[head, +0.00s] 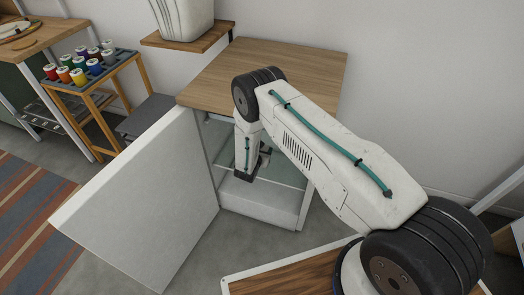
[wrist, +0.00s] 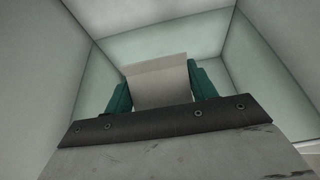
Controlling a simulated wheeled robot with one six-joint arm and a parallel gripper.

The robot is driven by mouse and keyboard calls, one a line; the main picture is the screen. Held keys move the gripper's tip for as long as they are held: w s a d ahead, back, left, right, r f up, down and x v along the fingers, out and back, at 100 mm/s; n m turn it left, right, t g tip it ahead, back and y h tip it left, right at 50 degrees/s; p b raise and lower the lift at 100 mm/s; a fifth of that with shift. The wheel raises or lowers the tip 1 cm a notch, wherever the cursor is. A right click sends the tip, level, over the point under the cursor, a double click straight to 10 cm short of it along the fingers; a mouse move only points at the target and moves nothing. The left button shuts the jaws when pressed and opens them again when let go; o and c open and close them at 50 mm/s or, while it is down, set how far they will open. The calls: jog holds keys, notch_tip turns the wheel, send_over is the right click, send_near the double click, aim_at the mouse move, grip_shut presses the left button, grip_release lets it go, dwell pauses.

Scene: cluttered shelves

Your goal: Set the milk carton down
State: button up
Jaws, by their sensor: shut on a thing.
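In the wrist view my gripper (wrist: 160,74) has its two teal fingers closed on the sides of a plain pale grey block, the milk carton (wrist: 158,92). Pale cabinet walls surround it in that view. In the head view my gripper (head: 246,176) is inside the open white fridge (head: 258,204), by its glass shelves. The carton cannot be made out in the head view. Whether it touches a shelf or wall cannot be told.
The fridge door (head: 150,205) stands wide open to the left. A wooden top (head: 300,62) covers the fridge. A wall shelf (head: 190,38) carries a white pot (head: 183,16). A rack of coloured spools (head: 80,70) stands at the left. A wooden surface (head: 290,272) lies in front.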

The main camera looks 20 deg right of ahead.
jog(key=shift+f, duration=0.15)
jog(key=o, duration=1.3)
jog(key=shift+a, duration=0.1)
jog(key=v, duration=1.2)
